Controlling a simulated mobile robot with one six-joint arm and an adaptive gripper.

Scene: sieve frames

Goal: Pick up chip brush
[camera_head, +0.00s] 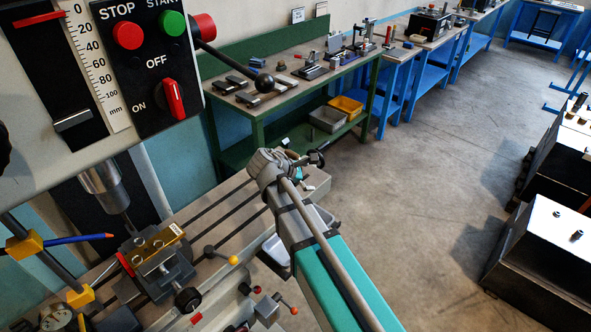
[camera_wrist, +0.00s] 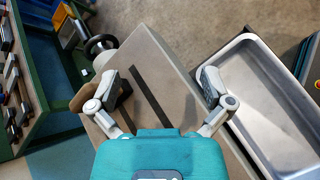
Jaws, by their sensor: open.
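My gripper (camera_wrist: 160,80) is open and empty in the wrist view, its two fingers wide apart above the grey slotted machine table (camera_wrist: 180,75). A brown piece (camera_wrist: 84,98) shows just left of the left finger, partly hidden by it. I cannot tell whether it is the chip brush. No clear chip brush shows in either view. In the head view my arm reaches over the right end of the machine table (camera_head: 225,195), and its wrist hides the fingers.
A metal tray (camera_wrist: 268,100) lies right of the table in the wrist view. A black handwheel (camera_wrist: 100,44) sits at the table's end. In the head view a vise (camera_head: 158,262) stands on the table under the drill chuck (camera_head: 105,188). A green workbench (camera_head: 262,115) holds several tools.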

